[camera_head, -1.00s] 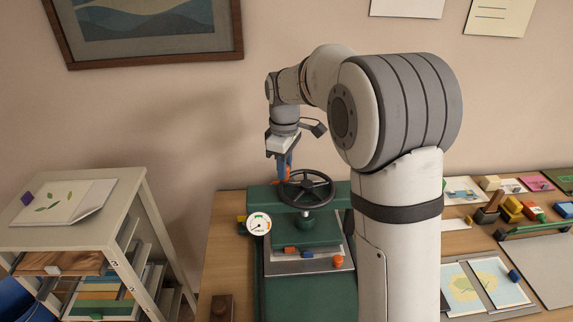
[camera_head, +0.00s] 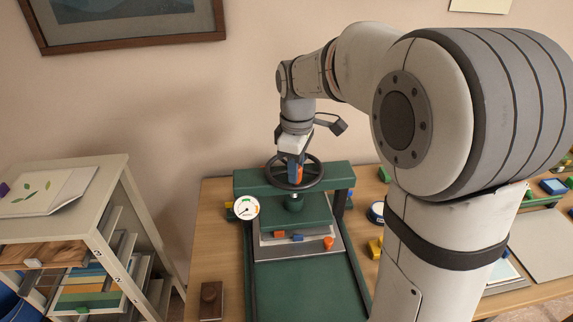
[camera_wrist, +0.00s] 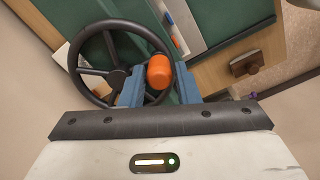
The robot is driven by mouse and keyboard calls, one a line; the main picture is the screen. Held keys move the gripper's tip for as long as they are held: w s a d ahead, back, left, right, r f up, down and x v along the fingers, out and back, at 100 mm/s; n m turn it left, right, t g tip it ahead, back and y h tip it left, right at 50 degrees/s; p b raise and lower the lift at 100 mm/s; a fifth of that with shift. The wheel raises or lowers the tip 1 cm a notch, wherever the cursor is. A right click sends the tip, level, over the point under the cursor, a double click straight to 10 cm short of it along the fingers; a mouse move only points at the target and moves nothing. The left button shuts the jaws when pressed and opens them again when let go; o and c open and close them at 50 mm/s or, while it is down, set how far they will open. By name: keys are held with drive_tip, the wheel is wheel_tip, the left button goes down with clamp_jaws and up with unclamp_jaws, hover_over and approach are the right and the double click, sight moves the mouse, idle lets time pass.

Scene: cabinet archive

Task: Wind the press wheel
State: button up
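The press wheel (camera_head: 316,180) is a dark spoked handwheel on top of a green press (camera_head: 336,208). An orange knob (camera_wrist: 159,71) stands up from its rim. My gripper (camera_head: 296,174) reaches down to the wheel from above. In the wrist view, its two blue fingers (camera_wrist: 159,86) are on either side of the orange knob and appear closed against it. The wheel lies beneath and left of the fingers there. In the head view, the fingers hide most of the knob. A round white gauge (camera_head: 245,208) with a needle is on the press's left.
The press bed (camera_head: 298,246) holds small coloured pieces and an orange knob-like piece at its edge. A shelf unit (camera_head: 110,180) stands left. A small brown block (camera_head: 211,299) lies on the table. My arm covers much of the right side, where more coloured items lie.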

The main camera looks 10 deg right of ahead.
drive_tip(key=o, duration=0.3)
wheel_tip(320, 180, up, 6)
drive_tip(key=p, duration=0.4)
drive_tip(key=shift+r+p, duration=0.1)
drive_tip(key=shift+p, duration=0.3)
drive_tip(key=shift+a, duration=0.1)
